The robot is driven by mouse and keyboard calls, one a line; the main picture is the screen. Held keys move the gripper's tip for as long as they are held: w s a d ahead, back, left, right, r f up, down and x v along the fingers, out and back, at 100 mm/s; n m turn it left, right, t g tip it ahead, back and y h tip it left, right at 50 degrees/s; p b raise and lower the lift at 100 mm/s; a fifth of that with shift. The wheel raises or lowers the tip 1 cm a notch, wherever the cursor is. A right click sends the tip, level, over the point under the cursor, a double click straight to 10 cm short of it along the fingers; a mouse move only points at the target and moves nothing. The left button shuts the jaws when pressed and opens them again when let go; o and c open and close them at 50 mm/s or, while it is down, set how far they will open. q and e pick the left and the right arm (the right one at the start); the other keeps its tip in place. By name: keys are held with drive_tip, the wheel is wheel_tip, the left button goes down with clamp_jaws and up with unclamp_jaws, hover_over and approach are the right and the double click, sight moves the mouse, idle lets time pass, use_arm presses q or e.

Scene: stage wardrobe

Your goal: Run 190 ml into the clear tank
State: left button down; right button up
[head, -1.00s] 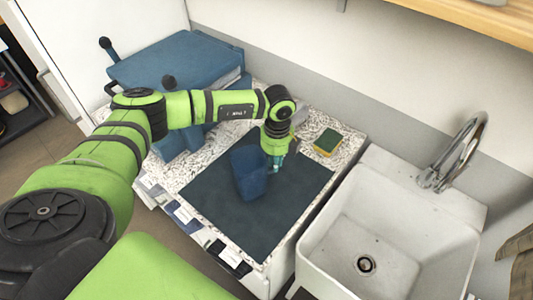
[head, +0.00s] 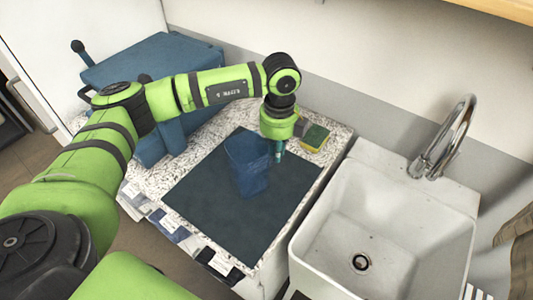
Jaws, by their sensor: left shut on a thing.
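A blue see-through vessel (head: 245,165), wide at the top and narrower below, is over the dark mat (head: 220,215) on the counter; it seems to be the clear tank. I cannot tell whether it touches the mat. No water or fill marks can be made out in it. My left gripper (head: 278,152) points down at the vessel's right side and is shut on it; the grip point is small and partly hidden. The tap (head: 448,140) curves over the white sink (head: 385,230) at the right. No stream shows from it. My right gripper is out of view.
A blue boxy machine (head: 150,75) stands at the back left. The sink's raised rim borders the counter on the right. The sink basin is empty.

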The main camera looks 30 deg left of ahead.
use_arm(q)
drive_tip(key=d+r+b, duration=0.3)
drive_tip(key=d+r, duration=0.1)
drive_tip(key=d, duration=0.3)
drive_tip(key=shift+s+r, duration=0.15)
drive_tip(key=shift+s, duration=0.05)
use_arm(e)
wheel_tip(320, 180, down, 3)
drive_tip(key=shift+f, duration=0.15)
use_arm(q)
drive_tip(key=shift+d, duration=0.1)
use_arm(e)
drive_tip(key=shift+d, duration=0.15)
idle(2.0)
